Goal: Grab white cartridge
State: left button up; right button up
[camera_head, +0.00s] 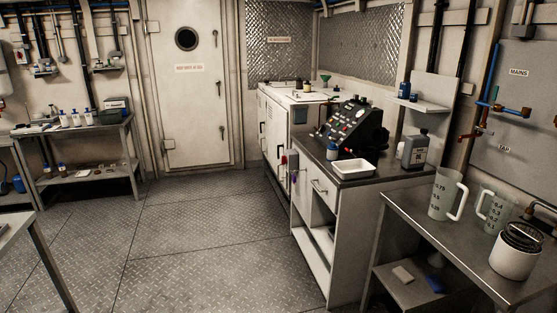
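No thing in view can be told for sure as the white cartridge. A white cylindrical vessel with a dark, ribbed top (515,255) stands on the metal table at the lower right. White bottles (76,118) stand in a row on the far left bench, too small to tell in detail. A white shallow tray (353,168) lies on the dark counter at the centre right. Neither of my grippers is in view.
The metal table (408,217) at the right holds two measuring jugs (446,195) (493,212). A black control panel (355,128) and a grey canister (414,150) stand on the counter. The plated floor (200,235) is clear up to the closed door (188,110).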

aim_at(332, 150)
jog(key=i+z, duration=0.15)
jog(key=i, duration=0.3)
jog(key=i+j+z, duration=0.2)
jog(key=i, duration=0.3)
jog(key=i+j+z, duration=0.15)
jog(key=i, duration=0.3)
jog(key=i+j+z, duration=0.2)
jog(key=i, duration=0.25)
